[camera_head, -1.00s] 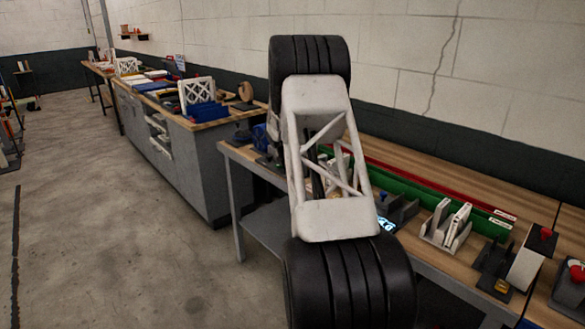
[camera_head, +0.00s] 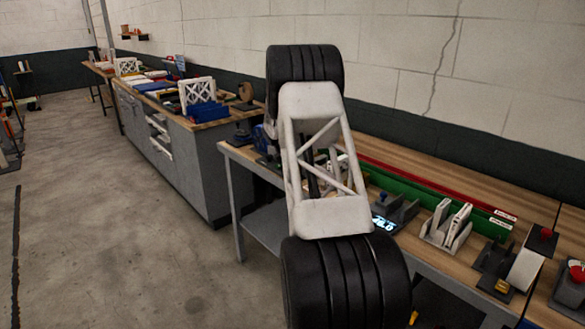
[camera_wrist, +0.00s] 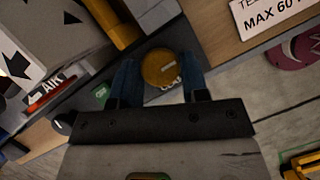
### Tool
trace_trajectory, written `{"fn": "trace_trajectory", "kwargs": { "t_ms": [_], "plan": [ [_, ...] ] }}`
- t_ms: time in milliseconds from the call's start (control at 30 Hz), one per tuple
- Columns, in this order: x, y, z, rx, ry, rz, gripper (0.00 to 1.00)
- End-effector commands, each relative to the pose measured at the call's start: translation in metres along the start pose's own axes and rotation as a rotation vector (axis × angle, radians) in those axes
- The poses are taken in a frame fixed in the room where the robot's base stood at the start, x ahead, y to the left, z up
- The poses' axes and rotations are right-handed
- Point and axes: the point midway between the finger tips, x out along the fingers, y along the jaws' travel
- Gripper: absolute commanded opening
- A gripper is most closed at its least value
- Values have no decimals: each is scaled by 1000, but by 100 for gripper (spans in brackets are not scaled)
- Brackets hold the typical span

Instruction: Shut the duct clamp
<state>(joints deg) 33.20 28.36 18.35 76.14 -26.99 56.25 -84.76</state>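In the wrist view a round yellow-orange knob (camera_wrist: 159,68) sits on a dark panel, with partly covered lettering beside it that seems to begin "CLA"; I take it as the duct clamp's knob. My gripper (camera_wrist: 159,82) has its two blue fingers apart, one on each side of the knob. Whether they touch it I cannot tell. A yellow bar (camera_wrist: 113,22) lies just beyond, at the upper left. In the head view my own arm hides the gripper and the knob.
In the wrist view, a white box with black arrows (camera_wrist: 32,58), a red part marked AIR (camera_wrist: 48,90) and a green button (camera_wrist: 100,92) lie left. A "MAX 60" sign (camera_wrist: 278,14) is at upper right. In the head view, holders with white plates (camera_head: 446,226) stand on the bench.

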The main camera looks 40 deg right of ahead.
Motion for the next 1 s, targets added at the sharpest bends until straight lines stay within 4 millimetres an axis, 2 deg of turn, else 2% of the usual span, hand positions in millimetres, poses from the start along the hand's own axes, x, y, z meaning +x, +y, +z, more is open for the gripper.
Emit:
{"fn": "trace_trajectory", "kwargs": {
  "t_ms": [33,133,567,767,1000],
  "plan": [
    [-1,0,0,0,0,1,49],
    [0,0,0,0,0,1,64],
    [-5,0,0,-1,0,1,64],
    [-22,0,0,-1,0,3,64],
    [-52,0,0,-1,0,3,64]
  ]
}}
